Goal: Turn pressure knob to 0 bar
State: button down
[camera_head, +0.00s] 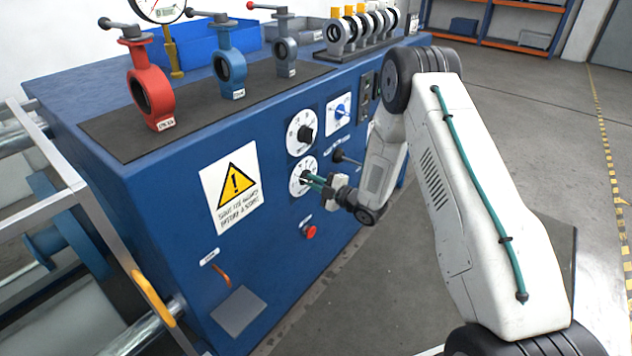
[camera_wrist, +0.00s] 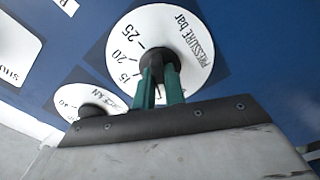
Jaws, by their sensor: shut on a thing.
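The pressure dial (camera_head: 298,170) is a white round plate on the front of the blue cabinet. In the wrist view the pressure dial (camera_wrist: 127,38) carries the words "PRESSURE bar" and the numbers 15, 20 and 25. The black pressure knob (camera_wrist: 160,60) sits at its centre. My gripper (camera_head: 310,180) reaches the dial from the right. In the wrist view the green fingers of my gripper (camera_wrist: 160,80) are shut on the knob, one on each side. The fingers and palm hide the rest of the scale, so I cannot read the knob's setting.
Another dial with a black knob (camera_head: 305,134) sits just above. A red button (camera_head: 310,231) lies below, and a black lever knob (camera_head: 340,156) to the right. Red (camera_head: 150,88) and blue (camera_head: 229,66) valves stand on the cabinet top. Floor to the right is clear.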

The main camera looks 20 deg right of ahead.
jog(key=n, duration=0.4)
jog(key=shift+w+d+n, duration=0.1)
jog(key=shift+d+n, duration=0.1)
jog(key=shift+n, duration=0.2)
dwell(0.4)
jog(key=c, duration=1.5)
grip_release()
jog(key=shift+d, duration=0.1)
jog(key=shift+o, duration=0.2)
jog(key=v, duration=0.7)
jog(key=shift+s, duration=0.3)
jog(key=shift+d, duration=0.1)
